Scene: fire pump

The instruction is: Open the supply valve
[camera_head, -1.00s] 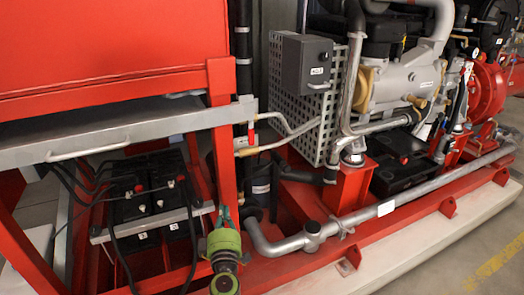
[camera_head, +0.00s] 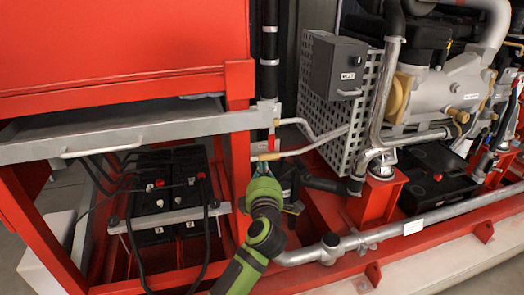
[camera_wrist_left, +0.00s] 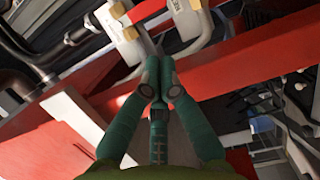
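The supply valve appears to be the small brass fitting (camera_head: 266,156) on the grey pipe, with a short red lever (camera_head: 277,124) just above it, beside the red frame post. In the left wrist view, pale valve bodies with brass parts (camera_wrist_left: 127,33) show past the fingertips. My left gripper (camera_head: 262,168) is just below the brass fitting in the head view; I cannot tell whether it touches. In the left wrist view its teal fingers (camera_wrist_left: 158,66) are brought together, with nothing visible between them. My right gripper is in neither view.
The red frame post (camera_head: 240,130) stands directly left of the valve. Batteries with black cables (camera_head: 165,200) sit lower left. A perforated grey guard (camera_head: 340,110) and the engine are to the right. A grey pipe (camera_head: 400,232) runs along the red base.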

